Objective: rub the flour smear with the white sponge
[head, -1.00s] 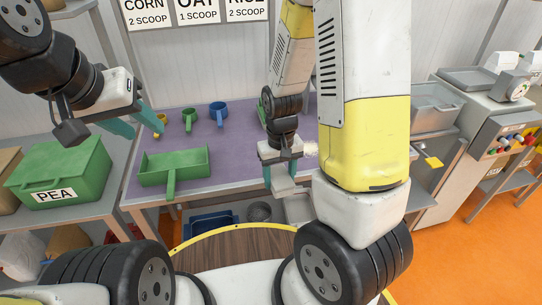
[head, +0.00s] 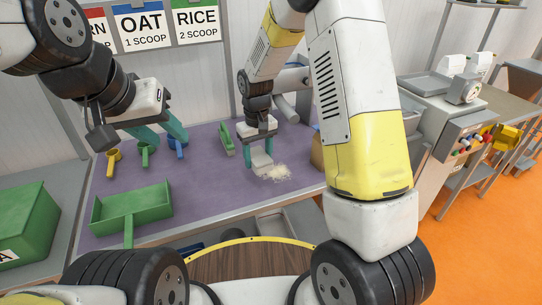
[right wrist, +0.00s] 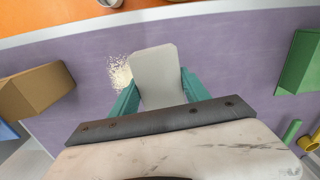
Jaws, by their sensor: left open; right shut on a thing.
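The flour smear (head: 275,172) is a pale, crumbly patch on the purple tabletop, in the middle right of the head view. It also shows in the right wrist view (right wrist: 120,72), just left of the sponge. My right gripper (head: 261,158) is shut on the white sponge (head: 262,162), right beside the smear's left edge in the head view. In the right wrist view the sponge (right wrist: 158,72) sits between the two teal fingers. I cannot tell whether it touches the table. My left gripper (head: 162,138) is open and empty, above the left part of the table.
A green tray with a handle (head: 130,210) lies at the table's front left. Yellow (head: 113,160), green (head: 146,154) and blue (head: 177,148) scoops stand behind it. A green object (head: 226,140) and a brown box (head: 317,152) flank my right gripper. Purple table (head: 205,195) is clear in front.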

